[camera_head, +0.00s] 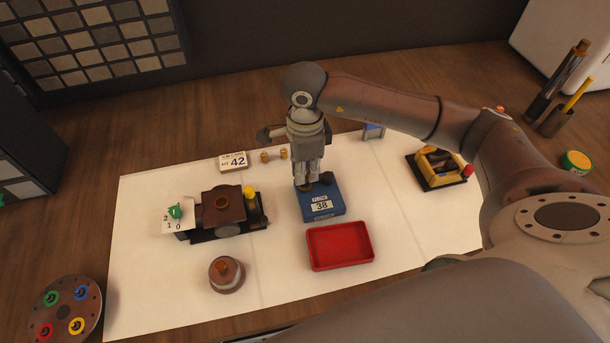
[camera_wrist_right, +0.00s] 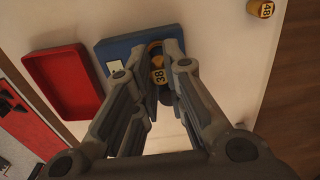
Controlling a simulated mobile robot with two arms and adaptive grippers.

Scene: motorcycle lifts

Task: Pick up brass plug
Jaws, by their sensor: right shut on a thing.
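My right gripper (camera_head: 313,182) points down over the blue block (camera_head: 322,205), which carries a label reading 38. In the right wrist view its fingers (camera_wrist_right: 158,58) are closed around a brass plug (camera_wrist_right: 158,76) marked 38. The plug is partly hidden by the fingers, and in the head view they hide it. The plug is at the blue block (camera_wrist_right: 108,48); I cannot tell whether it is clear of it. My left gripper is out of view.
A red tray (camera_head: 340,264) lies just in front of the blue block. A dark fixture (camera_head: 228,228) with a brown box and a brown round pot (camera_head: 226,274) stand to the left. A yellow holder (camera_head: 437,167) stands right. The white mat's right front is clear.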

